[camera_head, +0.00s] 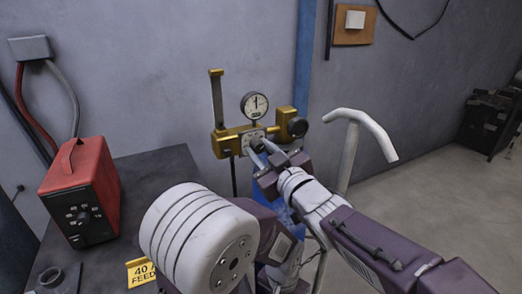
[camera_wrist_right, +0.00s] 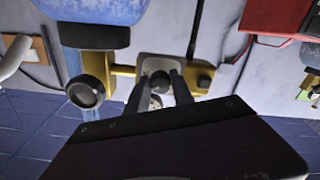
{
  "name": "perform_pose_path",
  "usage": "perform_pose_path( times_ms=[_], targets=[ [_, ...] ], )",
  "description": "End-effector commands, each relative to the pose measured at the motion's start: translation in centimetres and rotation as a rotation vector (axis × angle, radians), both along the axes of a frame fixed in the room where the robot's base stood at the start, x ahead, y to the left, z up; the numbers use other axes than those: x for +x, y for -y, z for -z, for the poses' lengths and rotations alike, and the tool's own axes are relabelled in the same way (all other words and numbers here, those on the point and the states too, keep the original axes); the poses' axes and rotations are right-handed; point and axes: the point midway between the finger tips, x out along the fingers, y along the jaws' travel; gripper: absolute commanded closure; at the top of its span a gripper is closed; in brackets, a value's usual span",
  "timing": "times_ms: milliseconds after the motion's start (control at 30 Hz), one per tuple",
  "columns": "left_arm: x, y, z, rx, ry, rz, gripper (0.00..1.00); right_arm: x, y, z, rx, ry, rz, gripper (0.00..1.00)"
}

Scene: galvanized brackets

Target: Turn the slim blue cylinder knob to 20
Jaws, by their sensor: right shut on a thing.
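The blue cylinder (camera_head: 268,187) stands against the wall, partly hidden behind my right arm. A brass regulator (camera_head: 230,143) with a round white gauge (camera_head: 255,106) sits above it. My right gripper (camera_head: 258,147) is at the front of the regulator, its fingers shut on a small dark knob. In the right wrist view, which is upside down, the knob (camera_wrist_right: 160,83) sits between the two fingers, in front of a light grey plate (camera_wrist_right: 158,63). The fingers cover part of the knob and plate. The gauge figures are too small to read. My left gripper is not in view.
A larger black knob (camera_head: 298,127) sticks out at the regulator's right. A clear upright tube (camera_head: 217,98) rises at its left. A white curved handle (camera_head: 365,128) stands to the right. A red box (camera_head: 78,190) and a yellow sign (camera_head: 141,273) are on the dark bench (camera_head: 150,180).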

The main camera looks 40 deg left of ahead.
Motion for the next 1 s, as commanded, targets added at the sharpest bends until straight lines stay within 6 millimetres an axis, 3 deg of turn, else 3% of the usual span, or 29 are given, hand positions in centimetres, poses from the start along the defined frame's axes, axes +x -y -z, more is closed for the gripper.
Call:
perform_pose_path(
  times_ms=[367,400,467,833,1000],
  targets=[
    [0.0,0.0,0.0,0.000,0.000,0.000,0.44,0.0,0.0,0.3,-0.003,-0.005,0.000,1.00],
    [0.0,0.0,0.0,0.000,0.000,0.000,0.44,0.0,0.0,0.3,-0.004,-0.006,0.000,0.69],
    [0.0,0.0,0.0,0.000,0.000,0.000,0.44,0.0,0.0,0.3,-0.003,-0.005,0.000,0.52],
    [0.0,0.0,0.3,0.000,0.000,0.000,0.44,-0.2,0.3,0.2,0.000,-0.002,0.000,0.50],
    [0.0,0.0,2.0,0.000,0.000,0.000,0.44,-1.5,2.9,0.4,0.001,-0.002,0.001,0.50]
  ],
)
